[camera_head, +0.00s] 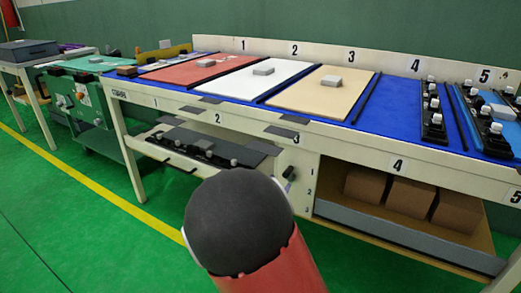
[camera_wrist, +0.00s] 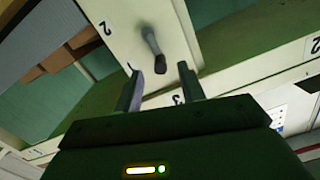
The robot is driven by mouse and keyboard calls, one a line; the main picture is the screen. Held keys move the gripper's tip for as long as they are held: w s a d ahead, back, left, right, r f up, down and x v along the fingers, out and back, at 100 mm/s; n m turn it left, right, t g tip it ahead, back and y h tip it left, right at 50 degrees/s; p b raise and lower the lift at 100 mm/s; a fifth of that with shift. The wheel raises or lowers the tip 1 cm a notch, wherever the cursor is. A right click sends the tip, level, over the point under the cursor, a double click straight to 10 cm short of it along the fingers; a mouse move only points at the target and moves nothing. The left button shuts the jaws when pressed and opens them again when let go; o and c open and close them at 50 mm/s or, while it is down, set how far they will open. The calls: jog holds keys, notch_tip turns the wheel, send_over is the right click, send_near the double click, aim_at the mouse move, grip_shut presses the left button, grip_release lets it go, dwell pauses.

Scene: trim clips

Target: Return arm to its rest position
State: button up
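In the wrist view my gripper (camera_wrist: 160,72) is open, its two dark fingers apart with nothing held between them. A dark lever (camera_wrist: 152,48) on a white numbered panel (camera_wrist: 125,25) appears just beyond the fingertips, its lower end close to the gap. Clear space shows on both sides of the lever. In the head view the panel (camera_head: 307,187) is at the bench's middle, with the small lever (camera_head: 289,173) on it. My arm's black joint and red link fill the lower middle and hide my gripper there.
The long bench (camera_head: 240,118) carries red, white and tan boards, each with a grey block, and black fixtures at right. Below are a shelf (camera_head: 165,150) and a bay with brown boxes (camera_head: 410,197). A green machine (camera_head: 85,100) stands left. Green floor is open at front left.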

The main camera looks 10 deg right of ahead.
jog(key=s+a+r+n+g+y, duration=0.1)
jog(key=s+r+n+g+y, duration=0.2)
jog(key=s+y, duration=0.35)
jog(key=s+a+r+n+g+y, duration=0.1)
jog(key=s+r+n+g+y, duration=0.1)
jog(key=s+r+n+y, duration=0.45)
jog(key=s+d+f+g+h, duration=0.1)
jog(key=s+d+h, duration=0.1)
jog(key=s, duration=0.7)
jog(key=s+d+f+g+h+p, duration=0.1)
jog(key=s+d+g, duration=0.1)
jog(key=s, duration=0.7)
jog(key=shift+s+d+g+h, duration=0.3)
jog(key=shift+d+h, duration=0.1)
jog(key=shift+d, duration=0.3)
